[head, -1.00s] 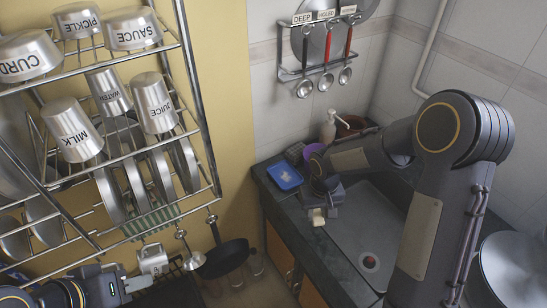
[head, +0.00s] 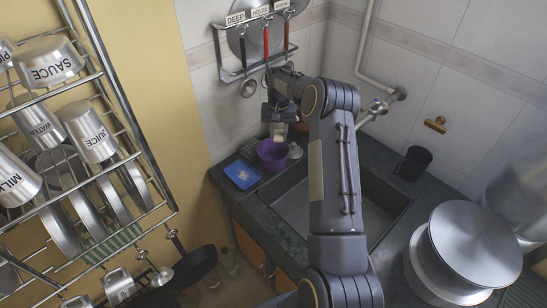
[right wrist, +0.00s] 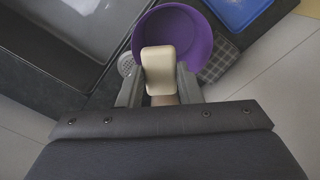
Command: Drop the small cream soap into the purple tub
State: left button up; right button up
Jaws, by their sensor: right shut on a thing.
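The purple tub (head: 272,157) stands upright on the dark counter by the sink, at the back wall. It also shows in the right wrist view (right wrist: 202,42), with its open mouth towards the camera. My right gripper (head: 278,128) is shut on the small cream soap (right wrist: 158,66). In the right wrist view the soap stands out between the fingertips and covers part of the tub's mouth and its near rim. In the head view the gripper points down, with the soap just above the tub. My left gripper is not in view.
A blue dish (head: 242,174) lies left of the tub. The sink basin (head: 380,205) is right of it, partly behind my right arm. A checkered item (right wrist: 220,60) lies beside the tub. Ladles hang on the wall rack above; a canister rack stands at the left.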

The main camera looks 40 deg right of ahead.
notch_tip(320, 180, down, 6)
jog(key=b, duration=0.2)
jog(key=shift+r+b, duration=0.15)
jog(key=shift+b, duration=0.15)
jog(key=o, duration=1)
jog(key=shift+o, duration=0.2)
notch_tip(320, 180, up, 8)
jog(key=shift+f+b, duration=0.1)
jog(key=shift+b, duration=0.8)
